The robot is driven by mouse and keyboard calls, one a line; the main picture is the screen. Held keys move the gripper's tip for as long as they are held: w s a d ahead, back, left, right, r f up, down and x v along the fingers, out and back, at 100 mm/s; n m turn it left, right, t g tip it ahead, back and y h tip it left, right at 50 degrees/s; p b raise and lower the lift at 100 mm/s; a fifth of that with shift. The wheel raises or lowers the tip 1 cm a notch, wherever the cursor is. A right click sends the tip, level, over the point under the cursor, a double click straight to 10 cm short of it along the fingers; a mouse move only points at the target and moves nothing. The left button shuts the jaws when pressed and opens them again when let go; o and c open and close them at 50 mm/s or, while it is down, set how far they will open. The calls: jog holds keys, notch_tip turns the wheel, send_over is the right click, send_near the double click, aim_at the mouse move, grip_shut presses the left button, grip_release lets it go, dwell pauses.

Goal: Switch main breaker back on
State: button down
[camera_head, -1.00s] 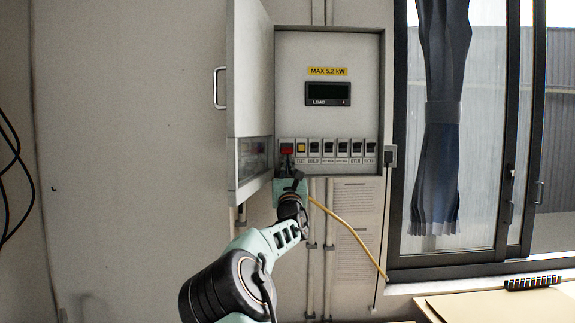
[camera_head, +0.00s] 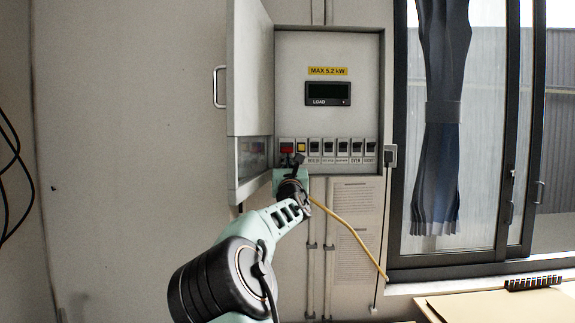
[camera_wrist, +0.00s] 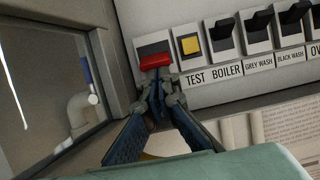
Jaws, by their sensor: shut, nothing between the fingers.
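The main breaker, a red switch (camera_head: 287,146), is at the left end of the switch row in the open wall box (camera_head: 330,95). In the wrist view its red lever (camera_wrist: 155,61) sits low on its plate, while the black levers beside it point up. My gripper (camera_head: 293,160) is just below and in front of the red switch. In the wrist view my gripper (camera_wrist: 158,90) is shut and empty, its fingertips right under the red lever. I cannot tell whether they touch it. The load display (camera_head: 328,94) is dark, with no readable figure.
A yellow TEST button (camera_wrist: 191,44) is close right of the red switch, then several black switches (camera_wrist: 257,31). The open box door (camera_head: 250,80) stands close on the left. A yellow cable (camera_head: 350,235) hangs below the box; a window (camera_head: 480,130) is to the right.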

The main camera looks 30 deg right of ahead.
jog(key=shift+s+a+r, duration=0.1)
jog(key=shift+s+r, duration=0.05)
jog(key=shift+r, duration=0.15)
jog(key=shift+s+a+r+g+y+b, duration=0.1)
jog(key=shift+s+r+g+y+b, duration=0.2)
jog(key=shift+r+g, duration=0.3)
dwell(0.5)
